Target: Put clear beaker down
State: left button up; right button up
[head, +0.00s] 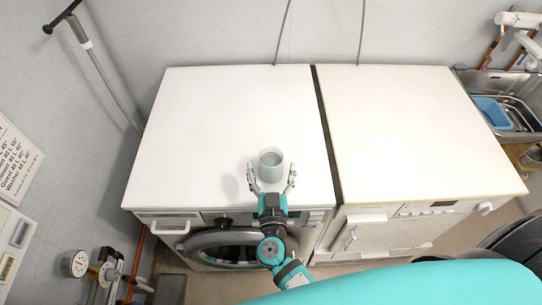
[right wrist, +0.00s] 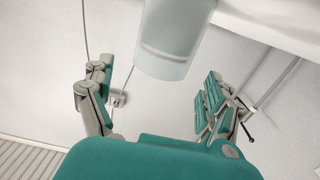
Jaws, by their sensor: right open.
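The clear beaker (head: 271,164) stands on the white top of the left washing machine (head: 221,110), near its front edge and right of its middle. It looks upright. My right gripper (head: 270,176) is open just in front of the beaker, with its fingers spread to either side. In the right wrist view the beaker (right wrist: 172,38) is at the top, beyond the two spread fingers (right wrist: 160,98), and no finger appears to touch it. My left gripper is not in view.
A second white machine (head: 420,130) stands to the right, with a narrow dark gap between the tops. Both tops are otherwise clear. A sink with a blue basin (head: 492,113) is at the far right. A grey pipe (head: 110,85) runs along the left wall.

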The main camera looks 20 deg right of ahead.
jog(key=p+v, duration=0.1)
jog(key=v, duration=0.6)
jog(key=shift+s, duration=0.35)
jog(key=shift+a+r, duration=0.1)
jog(key=shift+r, duration=0.05)
